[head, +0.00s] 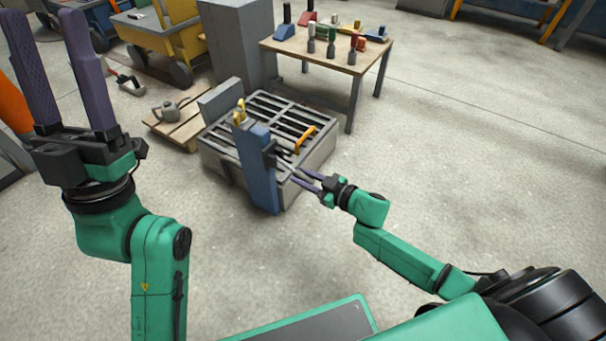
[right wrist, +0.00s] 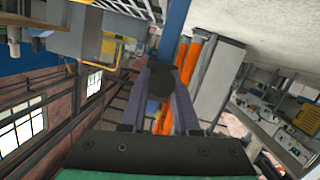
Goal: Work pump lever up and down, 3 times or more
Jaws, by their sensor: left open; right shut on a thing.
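The pump is a blue upright post (head: 258,168) at the near side of a grey slatted mould box, in the middle of the head view. A dark bracket and thin lever (head: 283,160) come off its right side. My right gripper (head: 298,178) is just right of the post, with its fingers pointing at it. In the right wrist view its purple fingers close on a dark round knob (right wrist: 160,82), the lever's end. The lever's exact angle is hard to tell. My left gripper (head: 68,45) is open and empty, raised at the upper left, away from the pump.
The mould box (head: 222,166) has an orange handle (head: 305,138) on top. A wooden table (head: 330,58) with several coloured tools stands behind. A yellow cart (head: 165,38) is at the back left. Floor at right is clear.

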